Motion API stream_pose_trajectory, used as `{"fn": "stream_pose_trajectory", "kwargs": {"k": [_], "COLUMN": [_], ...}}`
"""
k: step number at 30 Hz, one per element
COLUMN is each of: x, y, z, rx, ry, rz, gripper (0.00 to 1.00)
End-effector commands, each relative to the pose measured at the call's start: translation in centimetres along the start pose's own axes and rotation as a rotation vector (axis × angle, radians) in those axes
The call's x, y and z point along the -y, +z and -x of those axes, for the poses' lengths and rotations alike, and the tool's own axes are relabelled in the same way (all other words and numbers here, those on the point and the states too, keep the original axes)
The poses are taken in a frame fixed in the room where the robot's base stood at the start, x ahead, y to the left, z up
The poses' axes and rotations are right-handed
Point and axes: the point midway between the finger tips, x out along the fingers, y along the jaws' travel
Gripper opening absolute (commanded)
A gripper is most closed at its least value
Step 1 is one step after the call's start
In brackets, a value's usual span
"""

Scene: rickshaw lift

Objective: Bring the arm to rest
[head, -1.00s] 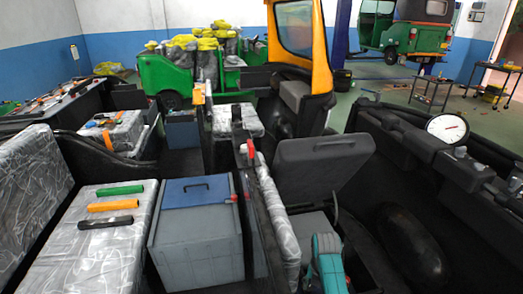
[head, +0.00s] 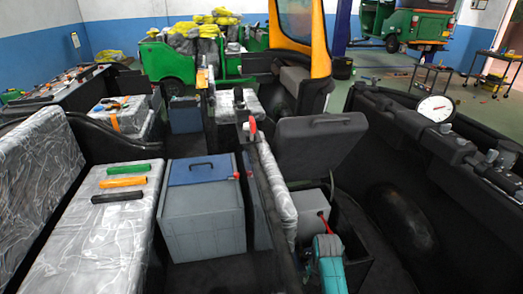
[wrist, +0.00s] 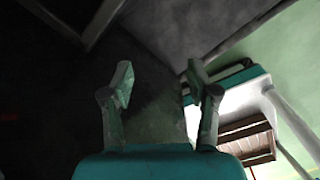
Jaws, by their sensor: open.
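My teal arm (head: 330,266) shows at the bottom of the head view, low in front of an open black compartment; I cannot make out my gripper there. In the wrist view my gripper (wrist: 162,82) is open, its two fingers well apart, with nothing between them. Beyond the fingers are dark and grey surfaces that I cannot name for sure.
A raised dark seat lid (head: 318,142) stands behind a grey box (head: 303,216) with a red part on top. A grey box with a blue lid (head: 202,210) stands left, beside a wrapped seat (head: 95,235) bearing green, orange and black grips. A dial gauge (head: 434,108) sits right.

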Motion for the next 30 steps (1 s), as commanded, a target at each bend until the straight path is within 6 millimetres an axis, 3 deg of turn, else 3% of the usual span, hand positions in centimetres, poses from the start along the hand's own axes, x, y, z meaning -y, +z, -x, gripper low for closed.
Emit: {"fn": "stream_pose_trajectory", "kwargs": {"k": [11, 18, 24, 30], "x": [2.8, 6.1, 9.1, 12.1], "y": [-4.5, -10.0, -14.8, -19.7], "z": [-4.9, -8.1, -8.8, -7.7], "rx": [0.095, 0.183, 0.232, 0.25], "ry": [0.077, 0.202, 0.337, 0.492], "rz": [-0.26, -0.565, -0.822, -1.071], "gripper": [0.6, 0.6, 0.6, 0.6]}}
